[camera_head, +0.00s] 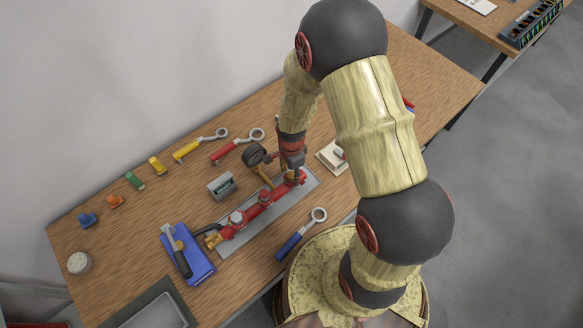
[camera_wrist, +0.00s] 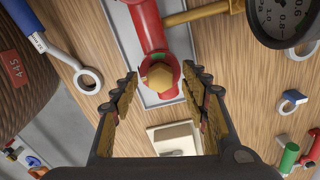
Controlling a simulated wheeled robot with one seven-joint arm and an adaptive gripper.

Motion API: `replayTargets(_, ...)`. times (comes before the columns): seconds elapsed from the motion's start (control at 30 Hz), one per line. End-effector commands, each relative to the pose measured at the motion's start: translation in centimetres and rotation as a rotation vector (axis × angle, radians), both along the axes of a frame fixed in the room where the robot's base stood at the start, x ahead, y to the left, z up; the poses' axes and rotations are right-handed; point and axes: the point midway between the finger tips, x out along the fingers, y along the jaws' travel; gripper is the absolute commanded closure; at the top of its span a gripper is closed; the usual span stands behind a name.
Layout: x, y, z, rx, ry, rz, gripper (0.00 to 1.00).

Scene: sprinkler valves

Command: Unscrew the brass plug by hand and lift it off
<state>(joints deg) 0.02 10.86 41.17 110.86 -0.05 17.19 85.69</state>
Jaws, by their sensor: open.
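The brass plug (camera_wrist: 160,76) is a hex-headed piece in the end of the red valve pipe (camera_wrist: 149,28) in the wrist view. A small green mark shows beside it. In the head view the red pipe (camera_head: 262,206) lies on a grey plate, and the plug end is mostly hidden by my gripper (camera_head: 293,166). In the wrist view my gripper (camera_wrist: 163,100) is open and empty, with one finger on each side of the plug and a gap to both. I cannot tell how far above the plug the fingertips are.
A pressure gauge (camera_wrist: 282,18) on a brass stem stands close beside the plug. A white box (camera_wrist: 174,138) sits near the pipe end. Blue (camera_head: 301,234), red (camera_head: 238,146) and yellow (camera_head: 200,145) ring-ended wrenches lie around. A blue tray (camera_head: 187,256) is at the left.

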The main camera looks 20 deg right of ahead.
Motion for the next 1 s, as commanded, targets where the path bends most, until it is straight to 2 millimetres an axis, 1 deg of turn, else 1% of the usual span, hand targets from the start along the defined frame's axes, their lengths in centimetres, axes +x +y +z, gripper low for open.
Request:
replayTargets(0.1, 0.04, 0.00, -0.45, 0.000, -0.001, 0.000, 0.55)
replayTargets(0.37, 0.07, 0.00, -0.51, 0.000, -0.002, 0.000, 0.55)
replayTargets(1.0, 0.06, 0.00, -0.49, 0.000, -0.002, 0.001, 0.91)
